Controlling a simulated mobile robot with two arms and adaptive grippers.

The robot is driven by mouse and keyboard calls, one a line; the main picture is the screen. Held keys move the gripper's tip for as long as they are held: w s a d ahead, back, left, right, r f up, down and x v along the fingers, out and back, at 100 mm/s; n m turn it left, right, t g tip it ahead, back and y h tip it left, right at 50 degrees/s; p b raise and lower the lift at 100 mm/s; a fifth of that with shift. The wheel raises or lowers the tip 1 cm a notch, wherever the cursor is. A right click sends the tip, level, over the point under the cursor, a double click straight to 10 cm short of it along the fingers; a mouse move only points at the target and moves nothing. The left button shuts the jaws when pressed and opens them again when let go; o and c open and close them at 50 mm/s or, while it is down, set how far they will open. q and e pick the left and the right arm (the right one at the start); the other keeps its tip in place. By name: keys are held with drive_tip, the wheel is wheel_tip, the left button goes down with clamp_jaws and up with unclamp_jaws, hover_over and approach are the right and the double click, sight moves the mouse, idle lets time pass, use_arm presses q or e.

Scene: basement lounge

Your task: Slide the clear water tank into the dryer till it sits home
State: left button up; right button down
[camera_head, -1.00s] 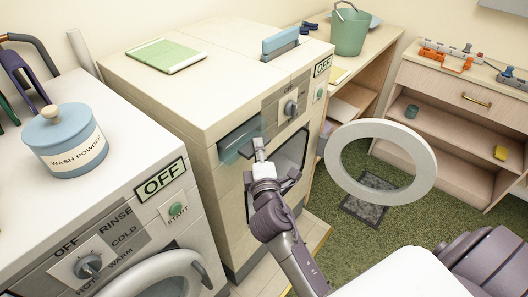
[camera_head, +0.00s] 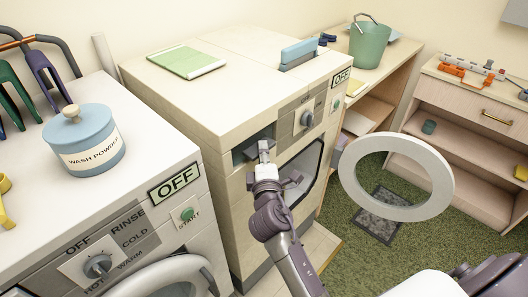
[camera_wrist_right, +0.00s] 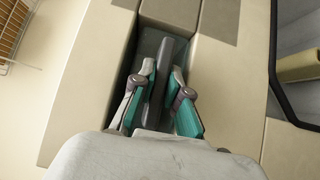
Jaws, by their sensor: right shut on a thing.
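The dryer (camera_head: 215,75) is the cream machine in the middle, with its round door (camera_head: 432,205) swung open. The clear water tank (camera_wrist_right: 148,44) is in the slot at the upper left of the dryer's front; its front looks dark and level with or inside the opening. My right gripper (camera_head: 264,150) is at this slot, shut on the tank's dark grey handle (camera_wrist_right: 158,75). In the right wrist view my right gripper (camera_wrist_right: 160,88) has a finger on each side of the handle. The tank's depth inside is hidden. My left gripper is not in view.
A washer with a wash powder jar (camera_head: 83,140) stands at the left. A green book (camera_head: 187,62) lies on the dryer, and a blue piece (camera_head: 298,52) stands in its top. A green bucket (camera_head: 369,45) is on the shelf behind. The open door hangs right of my arm.

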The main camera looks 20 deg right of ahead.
drive_tip(key=c, duration=1.1)
unclamp_jaws()
drive_tip(key=shift+v, duration=3.8)
drive_tip(key=s+a+f+m+g+y, duration=0.1)
drive_tip(key=s+a+f+g+y, duration=0.15)
drive_tip(key=f, duration=0.95)
drive_tip(key=s+a+f+m+g+y, duration=0.1)
drive_tip(key=s+f+g, duration=0.15)
drive_tip(key=f, duration=0.85)
drive_tip(key=s+a+f+m+g+y, duration=0.1)
drive_tip(key=s+a+f+g+y, duration=0.15)
drive_tip(key=f, duration=0.95)
drive_tip(key=s+d+f+m+g, duration=0.2)
drive_tip(key=s+f+m+g, duration=0.15)
drive_tip(key=s+f, duration=1.05)
drive_tip(key=s+d+f+m+g, duration=0.1)
drive_tip(key=s+d+f, duration=0.1)
drive_tip(key=s, duration=0.5)
drive_tip(key=s+d+f+m+g, duration=0.2)
drive_tip(key=s+f, duration=0.2)
drive_tip(key=s, duration=0.3)
drive_tip(key=s+d+f+m+g, duration=0.2)
drive_tip(key=s+d, duration=0.1)
drive_tip(key=s, duration=0.4)
drive_tip(key=shift+f, duration=0.4)
